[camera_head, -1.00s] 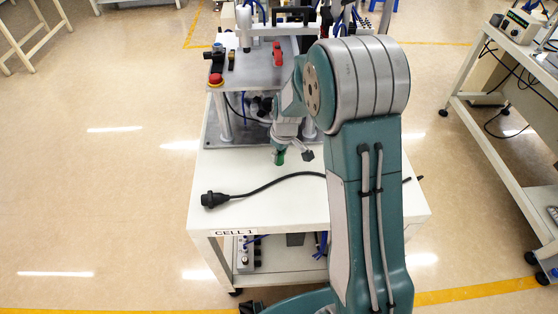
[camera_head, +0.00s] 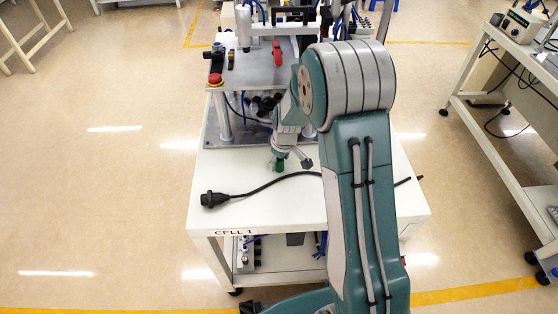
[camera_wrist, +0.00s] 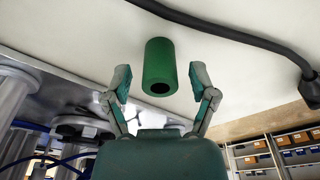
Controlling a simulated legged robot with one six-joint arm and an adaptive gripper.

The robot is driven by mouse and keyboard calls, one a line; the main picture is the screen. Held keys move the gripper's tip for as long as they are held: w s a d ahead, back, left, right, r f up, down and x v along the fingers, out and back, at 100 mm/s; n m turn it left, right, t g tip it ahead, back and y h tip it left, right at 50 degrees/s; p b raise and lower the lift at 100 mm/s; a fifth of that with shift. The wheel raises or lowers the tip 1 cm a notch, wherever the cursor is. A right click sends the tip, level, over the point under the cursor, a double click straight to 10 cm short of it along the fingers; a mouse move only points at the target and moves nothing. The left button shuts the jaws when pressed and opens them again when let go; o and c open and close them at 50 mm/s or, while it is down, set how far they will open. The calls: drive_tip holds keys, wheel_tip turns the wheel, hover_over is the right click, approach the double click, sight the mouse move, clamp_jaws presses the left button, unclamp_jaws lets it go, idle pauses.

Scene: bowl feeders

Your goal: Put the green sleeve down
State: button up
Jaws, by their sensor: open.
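The green sleeve (camera_wrist: 160,62) shows in the wrist view against the white table top, with its dark open end towards the camera. My gripper (camera_wrist: 160,84) is open, with one finger on each side of the sleeve and a visible gap at both. In the head view the sleeve (camera_head: 279,164) is a small green piece at the table top, partly hidden by my gripper (camera_head: 291,162). It looks roughly upright there; its contact with the table is not clear.
A black cable with a plug (camera_head: 212,199) lies across the white table (camera_head: 270,213) near the sleeve. A metal machine plate with a red button (camera_head: 216,79) stands behind. Another bench (camera_head: 490,100) stands at the right.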

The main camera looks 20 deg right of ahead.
wheel_tip(320, 180, up, 12)
drive_tip(key=s+d, duration=0.1)
drive_tip(key=s, duration=0.1)
drive_tip(key=s+r+m+t, duration=0.2)
drive_tip(key=s+r+m, duration=0.1)
drive_tip(key=s+r, duration=0.85)
drive_tip(key=s+r+m+t, duration=0.1)
drive_tip(key=s+r+m, duration=0.1)
drive_tip(key=s, duration=0.5)
drive_tip(key=s+a+r+m+t, duration=0.1)
drive_tip(key=s+r, duration=0.1)
drive_tip(key=s, duration=0.4)
drive_tip(key=shift+s+m+h, duration=0.35)
drive_tip(key=shift+m+h, duration=0.05)
